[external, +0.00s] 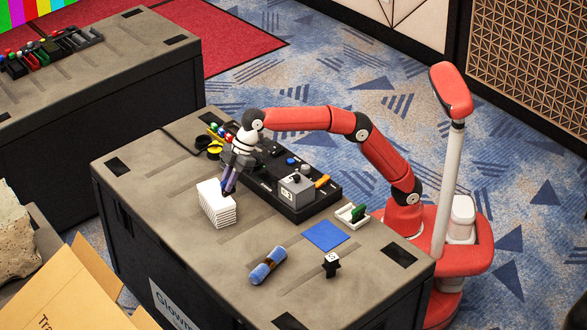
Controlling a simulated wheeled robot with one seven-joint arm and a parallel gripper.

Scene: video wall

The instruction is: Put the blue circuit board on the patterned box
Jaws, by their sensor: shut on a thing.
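The block may be the patterned box; I cannot be sure. The gripper is shut on a small dark-blue thing (227,188), mostly hidden by the fingers, possibly the blue circuit board. Whether it touches the white block I cannot tell. A flat blue square (325,236) lies on the case top, right of the middle, apart from the gripper.
A black tray (300,212) with a grey box (297,190) lies behind the gripper. A blue roll (268,266), a small black-and-white object (331,264) and a white holder with a green piece (353,214) stand nearer the front right. Bare case top surrounds the white block's front.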

